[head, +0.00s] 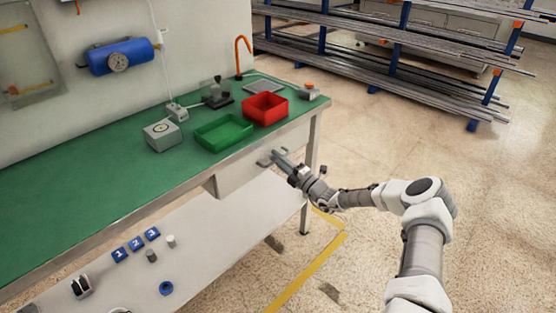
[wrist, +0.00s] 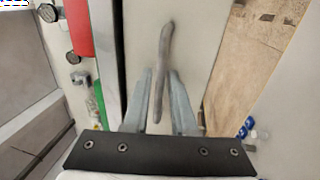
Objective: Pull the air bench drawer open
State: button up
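The air bench drawer (head: 236,180) is a pale grey box under the bench's front edge, and it looks shut. Its grey bar handle (head: 266,162) sticks out near the top of the drawer front. My gripper (head: 277,157) is at the handle, pointing towards the drawer front. In the wrist view the handle (wrist: 166,45) runs lengthwise between the two fingers of my gripper (wrist: 161,78). The fingers look apart, with narrow gaps beside the bar. Whether either finger touches it is hard to tell.
The green bench top (head: 90,195) carries a red bin (head: 265,108), a green tray (head: 224,132) and a small gauge box (head: 162,134). A pipe rack (head: 400,60) stands behind. The floor right of the bench is clear.

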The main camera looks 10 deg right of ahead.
grip_shut()
dwell(1.3)
